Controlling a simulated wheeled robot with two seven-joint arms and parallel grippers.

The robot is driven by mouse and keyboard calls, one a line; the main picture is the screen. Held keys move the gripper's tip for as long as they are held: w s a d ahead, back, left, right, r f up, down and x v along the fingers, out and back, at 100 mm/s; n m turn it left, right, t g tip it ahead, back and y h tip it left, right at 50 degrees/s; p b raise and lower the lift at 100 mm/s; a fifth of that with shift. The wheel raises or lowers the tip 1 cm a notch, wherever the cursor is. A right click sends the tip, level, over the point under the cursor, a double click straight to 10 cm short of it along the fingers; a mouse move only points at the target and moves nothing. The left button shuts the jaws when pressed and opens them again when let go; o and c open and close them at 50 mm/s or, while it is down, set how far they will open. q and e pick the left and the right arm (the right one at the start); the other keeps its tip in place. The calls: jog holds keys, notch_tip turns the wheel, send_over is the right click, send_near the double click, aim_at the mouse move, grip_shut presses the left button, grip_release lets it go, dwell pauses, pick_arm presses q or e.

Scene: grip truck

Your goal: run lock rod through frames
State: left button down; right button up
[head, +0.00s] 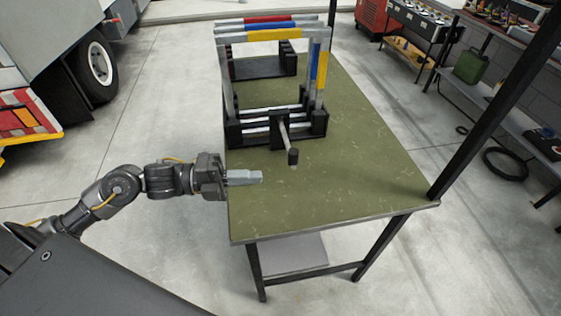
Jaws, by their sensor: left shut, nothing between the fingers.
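The lock rod (286,136) is a grey bar with a black knob at its near end. It sticks out of the near side of a black rack (234,133) on the table. Whether its hidden far part passes through the frames I cannot tell. Several grey frames (222,75) stand upright in the rack, with yellow, blue and red sleeves on their bars. My left gripper (260,176) is shut and empty, over the table's left edge. It is to the left of the rod's knob and a little nearer, apart from it. My right gripper is not in view.
The green-topped table (340,196) is bare at its near and right parts. A dark post (488,112) rises by its right corner. A truck wheel (99,62) is at the left. A workbench with a green can (470,66) stands at the right.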

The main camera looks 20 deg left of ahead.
pick_arm(q)
jog(key=p+x, duration=0.4)
jog(key=x, duration=0.6)
jog(key=w+a+p, duration=0.1)
jog(key=w+a, duration=0.1)
jog(key=w, duration=0.1)
jog(key=shift+a, duration=0.4)
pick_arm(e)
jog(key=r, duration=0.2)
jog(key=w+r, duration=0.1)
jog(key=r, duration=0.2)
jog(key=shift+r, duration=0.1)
pick_arm(q)
jog(key=shift+f, duration=0.1)
